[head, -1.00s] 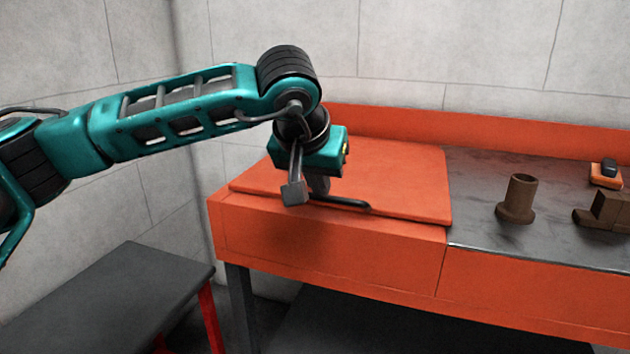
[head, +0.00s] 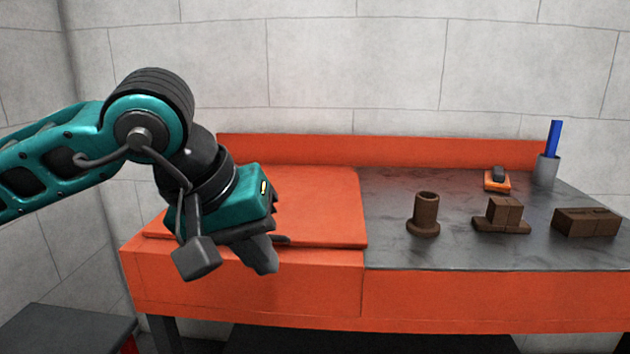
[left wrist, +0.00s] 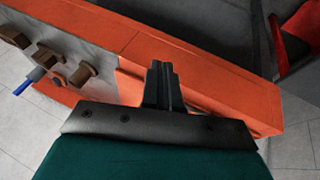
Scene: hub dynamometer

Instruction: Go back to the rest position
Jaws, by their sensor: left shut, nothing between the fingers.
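My left gripper (head: 262,255) hangs at the left end of the orange workbench (head: 250,285), in front of the closed orange lid (head: 320,205). In the left wrist view its fingers (left wrist: 161,80) are together with nothing between them. A dark handle at the lid's front edge is mostly hidden behind the gripper in the head view; the fingers look apart from it. My left arm comes in from the left, bent down at the wrist. My right gripper is in neither view.
On the bench's grey top (head: 400,255) stand a brown flanged tube (head: 425,215), a brown stepped block (head: 503,215) and a brown box (head: 587,221). Behind them are an orange and black item (head: 497,179) and a grey cup (head: 546,172) with a blue stick. A dark table (head: 65,330) is lower left.

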